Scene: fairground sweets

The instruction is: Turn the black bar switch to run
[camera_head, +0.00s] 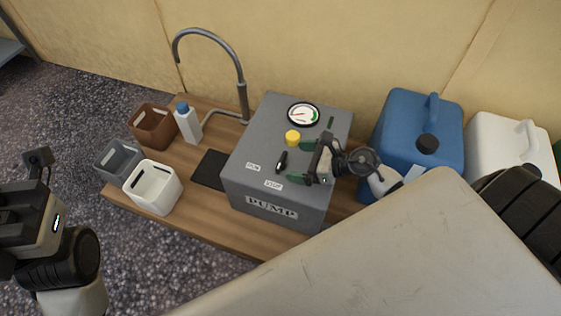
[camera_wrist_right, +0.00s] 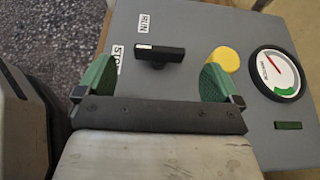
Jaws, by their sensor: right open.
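The grey pump box (camera_head: 240,185) stands on a wooden table. The black bar switch (camera_head: 281,161) is on its top, also seen in the right wrist view (camera_wrist_right: 165,53). The bar's white-marked end points toward the STOP label (camera_head: 273,184); the RUN label (camera_head: 253,167) is off to its side. My right gripper (camera_head: 311,163) is open, its green fingertips apart and empty. It is just right of the switch in the head view; in the wrist view the switch lies ahead, between the fingertip lines (camera_wrist_right: 155,82). My left gripper (camera_head: 38,160) is at the left edge, its jaws unclear.
A yellow button (camera_head: 293,137) and a round gauge (camera_head: 303,114) sit on the box top near the switch. Blue (camera_head: 405,125) and white (camera_head: 500,140) canisters stand to the right. Three small bins, a bottle (camera_head: 188,122) and a tap (camera_head: 242,95) are to the left.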

